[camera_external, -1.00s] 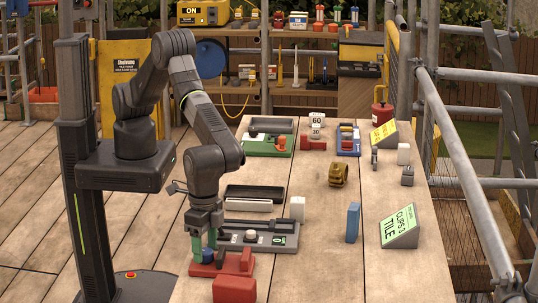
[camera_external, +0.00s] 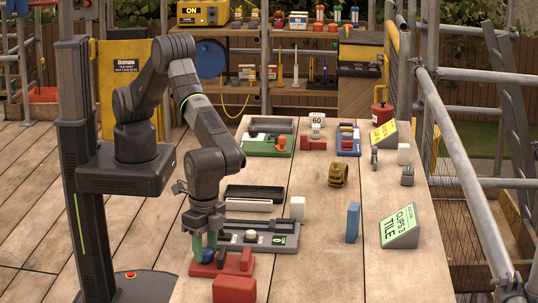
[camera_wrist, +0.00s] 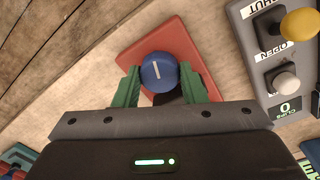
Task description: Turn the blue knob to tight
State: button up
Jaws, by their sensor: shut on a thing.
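The blue knob (camera_wrist: 158,72) is round with a white line on top. It sits on a red base plate (camera_wrist: 180,38) in the wrist view. My gripper (camera_wrist: 160,84) has its two green fingers on either side of the knob, shut on it. In the external view my gripper (camera_external: 203,252) points down at the red plate (camera_external: 218,265) near the front of the table. The knob is mostly hidden there between the fingers. No tight marking is legible beside the knob.
A grey panel (camera_external: 258,232) with a white knob and a counter reading 0 lies just behind. A red block (camera_external: 234,289) stands in front. A blue block (camera_external: 353,222) and a sign reading CLIPS 3 TILE (camera_external: 401,226) stand to the right.

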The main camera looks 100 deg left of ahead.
aim_at(207, 250)
jog(key=shift+m, duration=1.1)
jog(key=o, duration=1)
notch_tip(207, 250, up, 14)
jog(key=shift+w+a+f+b, duration=0.1)
jog(key=shift+w+a+b, duration=0.05)
jog(key=shift+b, duration=0.85)
